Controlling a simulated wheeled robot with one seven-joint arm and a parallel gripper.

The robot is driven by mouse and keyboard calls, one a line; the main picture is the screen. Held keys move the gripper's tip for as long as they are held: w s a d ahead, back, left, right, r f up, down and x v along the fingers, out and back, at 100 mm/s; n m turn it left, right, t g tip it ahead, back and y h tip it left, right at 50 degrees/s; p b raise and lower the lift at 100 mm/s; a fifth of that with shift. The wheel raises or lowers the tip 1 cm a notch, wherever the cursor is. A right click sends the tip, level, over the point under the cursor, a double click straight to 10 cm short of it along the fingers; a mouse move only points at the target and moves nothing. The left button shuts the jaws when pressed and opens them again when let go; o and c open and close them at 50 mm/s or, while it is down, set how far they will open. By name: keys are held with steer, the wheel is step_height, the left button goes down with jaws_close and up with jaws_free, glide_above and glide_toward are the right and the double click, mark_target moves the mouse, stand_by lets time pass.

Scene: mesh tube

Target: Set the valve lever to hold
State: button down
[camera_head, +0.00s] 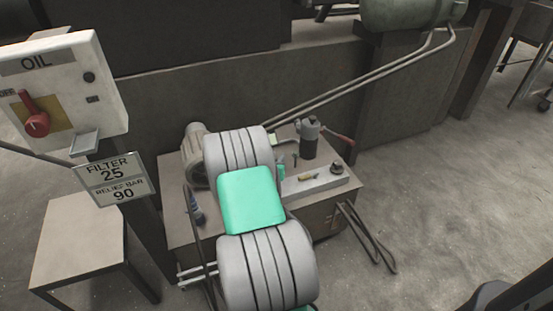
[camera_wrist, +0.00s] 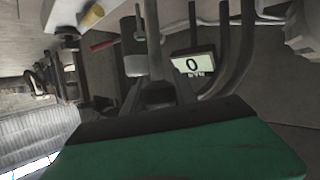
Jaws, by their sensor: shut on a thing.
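In the wrist view my gripper (camera_wrist: 158,92) shows as dark fingers beyond the green hand. It is shut on a grey bar (camera_wrist: 152,40) that runs up from between the fingers to the top edge, which I take to be the valve lever. The bar's far end and any hold mark do not show. A small display (camera_wrist: 192,64) reading 0, with a unit below it, sits just right of the bar. In the head view my grey and green arm reaches over the bench unit and hides my gripper and what it holds.
The bench unit (camera_head: 325,187) carries a black cylinder (camera_head: 309,140) and a red handle (camera_head: 341,138). At the left are an OIL box (camera_head: 60,85) with a red switch (camera_head: 36,121), a FILTER 25, RELIEF BAR 90 sign (camera_head: 110,178) and a small table (camera_head: 75,245).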

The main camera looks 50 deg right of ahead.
steer(key=c, duration=1)
jaws_free()
steer(key=shift+a+f, duration=0.1)
steer(key=shift+f, duration=0.1)
steer(key=p+v, duration=0.1)
steer(key=v, duration=0.7)
